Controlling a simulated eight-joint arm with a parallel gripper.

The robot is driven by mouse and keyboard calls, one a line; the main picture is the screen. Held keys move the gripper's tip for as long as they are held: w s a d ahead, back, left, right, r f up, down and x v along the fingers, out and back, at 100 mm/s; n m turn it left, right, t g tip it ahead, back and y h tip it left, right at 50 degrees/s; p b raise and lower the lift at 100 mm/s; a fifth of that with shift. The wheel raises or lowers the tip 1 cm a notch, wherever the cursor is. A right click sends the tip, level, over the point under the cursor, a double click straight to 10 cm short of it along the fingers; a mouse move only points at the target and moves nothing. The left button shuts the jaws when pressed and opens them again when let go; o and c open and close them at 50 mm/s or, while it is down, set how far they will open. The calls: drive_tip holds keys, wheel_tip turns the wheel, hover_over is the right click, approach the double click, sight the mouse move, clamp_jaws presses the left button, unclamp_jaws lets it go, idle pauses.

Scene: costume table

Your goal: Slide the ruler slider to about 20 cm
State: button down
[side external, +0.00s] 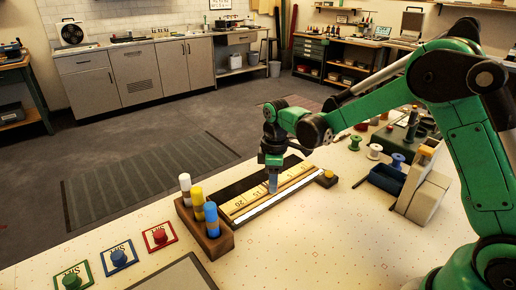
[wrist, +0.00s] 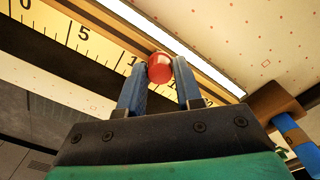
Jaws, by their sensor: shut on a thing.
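The ruler (side external: 240,206) is a long yellow scale in a dark frame with a white strip along its near side. Marks 15 and 20 show to the left of my gripper (side external: 273,188) in the side view. In the wrist view, the ruler (wrist: 100,44) shows 0, 5 and a partly hidden number starting with 1. The slider's round red knob (wrist: 160,68) sits between the blue fingers of my gripper (wrist: 163,75), which are shut on it. The knob stands near that partly hidden number, on the low side of 15. The slider's base and pointer are hidden.
A wooden block (side external: 211,235) with white, yellow and blue pegs stands by the ruler's left end. A yellow knob (side external: 329,174) is by its right end. Green, blue and red plates with knobs (side external: 118,257) lie front left. Spools (side external: 374,152) and a dark blue tray (side external: 387,180) are right.

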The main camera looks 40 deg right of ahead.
sight(250, 204)
drive_tip(key=a, duration=0.6)
drive_tip(key=shift+a, duration=0.4)
drive_tip(key=c, duration=0.6)
unclamp_jaws()
drive_tip(key=shift+r, duration=2.85)
